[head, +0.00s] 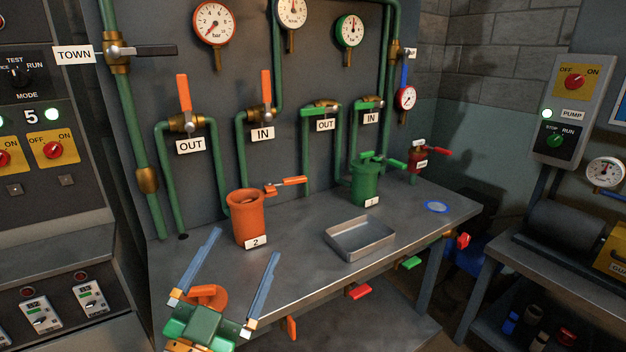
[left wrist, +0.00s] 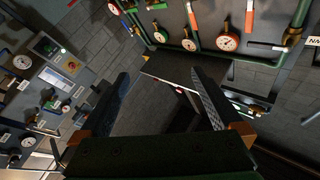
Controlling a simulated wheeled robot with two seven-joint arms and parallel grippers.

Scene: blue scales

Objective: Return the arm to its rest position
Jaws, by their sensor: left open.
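My left gripper (head: 247,242) is at the lower left of the head view, in front of the bench's near left part. Its two blue-grey fingers are spread wide, with nothing held between them. In the left wrist view the same open gripper (left wrist: 160,74) has empty space between its dark fingers, with the bench and the gauge panel tilted beyond. In the head view an orange round part (head: 208,297) shows behind the fingers; I cannot tell whether it rests on the bench. My right gripper is in neither view.
Pipes with valves and gauges stand behind. A control cabinet (head: 50,215) stands left. Coloured handles stick out along the bench's front edge.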

